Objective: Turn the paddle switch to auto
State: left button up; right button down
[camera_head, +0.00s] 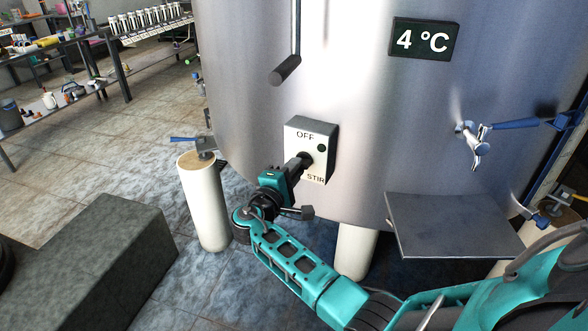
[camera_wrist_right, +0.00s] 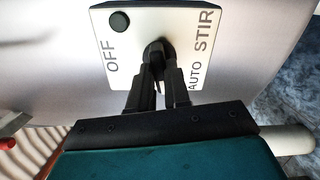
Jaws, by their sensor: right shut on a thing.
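The switch box (camera_head: 320,137) is a pale plate on the front of the steel tank, marked OFF at the top and STIR at the bottom. In the right wrist view the switch plate (camera_wrist_right: 190,20) also shows AUTO, partly beside a finger, and a round black dot. The dark paddle (camera_wrist_right: 156,48) sits at the plate's middle, mostly hidden by the fingers. My right gripper (camera_head: 303,162) is at the plate with its fingers closed around the paddle; it also shows in the wrist view (camera_wrist_right: 157,72). I cannot tell which label the paddle points to. My left gripper is out of view.
The steel tank (camera_head: 365,110) carries a 4 °C display (camera_head: 424,40), a dark-ended lever (camera_head: 286,69) above the switch and a tap (camera_head: 475,145) over a metal shelf (camera_head: 450,225). A grey block (camera_head: 105,260) stands at the lower left. Tiled floor (camera_head: 100,165) is open at left.

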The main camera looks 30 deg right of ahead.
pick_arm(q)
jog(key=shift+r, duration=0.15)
pick_arm(e)
jog(key=c, duration=1.1)
grip_release()
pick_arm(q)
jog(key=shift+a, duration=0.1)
